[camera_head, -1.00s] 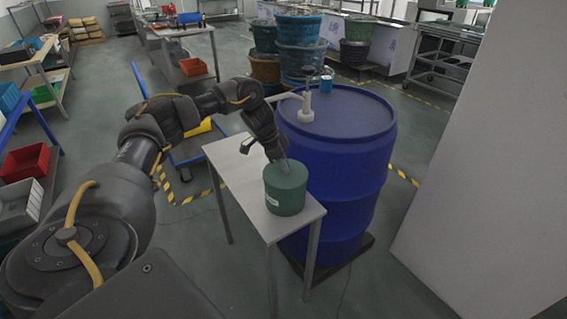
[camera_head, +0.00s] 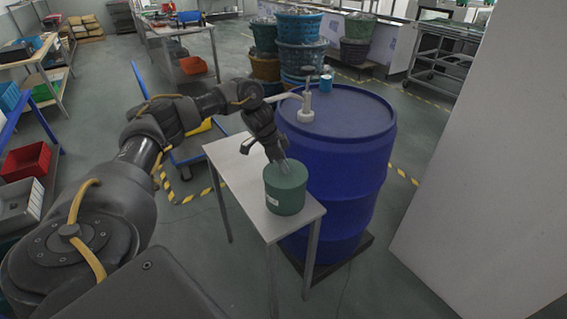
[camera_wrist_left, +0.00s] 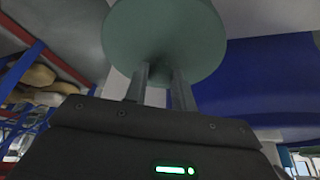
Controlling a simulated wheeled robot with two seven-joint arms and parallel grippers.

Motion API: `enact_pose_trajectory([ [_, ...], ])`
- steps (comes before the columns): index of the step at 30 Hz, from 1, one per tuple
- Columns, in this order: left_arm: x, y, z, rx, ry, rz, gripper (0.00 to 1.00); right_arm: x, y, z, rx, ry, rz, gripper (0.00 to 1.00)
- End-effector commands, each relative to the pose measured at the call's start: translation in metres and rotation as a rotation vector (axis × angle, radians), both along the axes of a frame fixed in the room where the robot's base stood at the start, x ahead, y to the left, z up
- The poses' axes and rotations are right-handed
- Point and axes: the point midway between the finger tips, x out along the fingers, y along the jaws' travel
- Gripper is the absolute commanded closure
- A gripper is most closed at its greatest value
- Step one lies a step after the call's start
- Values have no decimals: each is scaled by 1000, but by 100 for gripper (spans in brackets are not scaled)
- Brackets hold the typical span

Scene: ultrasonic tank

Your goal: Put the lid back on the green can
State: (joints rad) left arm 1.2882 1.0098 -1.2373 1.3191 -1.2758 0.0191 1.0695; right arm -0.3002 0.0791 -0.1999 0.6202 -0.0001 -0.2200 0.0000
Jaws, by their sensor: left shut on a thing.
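The green can (camera_head: 285,198) stands upright on a small grey table beside the blue drum. Its green lid (camera_head: 299,178) is at the can's top and looks level with the rim; I cannot tell whether it is fully seated. In the left wrist view the lid (camera_wrist_left: 165,35) is a round green disc with a knob between my fingers. My left gripper (camera_head: 286,168) is directly above the can, pointing down, shut on the lid's knob. The fingers hide part of the lid. My right gripper is not in view.
The small table (camera_head: 232,165) has bare top to the left of the can. A large pale panel (camera_head: 490,160) stands at right.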

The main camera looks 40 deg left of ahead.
Motion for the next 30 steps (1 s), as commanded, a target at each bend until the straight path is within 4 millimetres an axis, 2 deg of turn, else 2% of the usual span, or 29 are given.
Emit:
enact_pose_trajectory([
  [30,0,0,-3,0,0,0,100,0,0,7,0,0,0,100],
])
